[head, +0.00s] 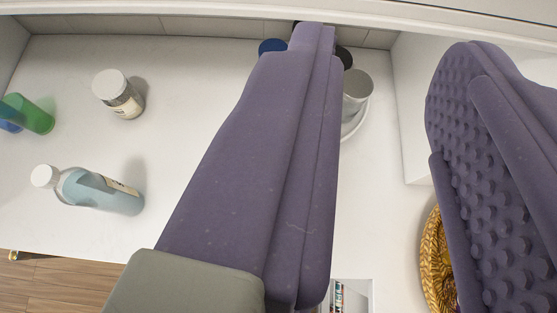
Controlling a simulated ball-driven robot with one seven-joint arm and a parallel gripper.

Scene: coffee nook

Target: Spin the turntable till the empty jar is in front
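The turntable (362,123) is a white round plate at the back of the white counter. Only its right rim shows, because one purple finger of my gripper covers the rest. A pale grey jar or cup (357,88) stands at its right side and looks open at the top; I cannot tell whether it is the empty jar. A blue lid (272,46) and a black lid (345,57) peek out on either side of the fingertip. My gripper (392,42) is open, its fingers wide apart with nothing between them. I cannot tell whether the finger touches the turntable.
A white-capped jar (124,100) and a white-capped bottle of blue liquid (95,190) stand on the left. A green container (32,114) is at the far left. A woven basket (433,262) sits at the lower right, near a white wall block (411,120).

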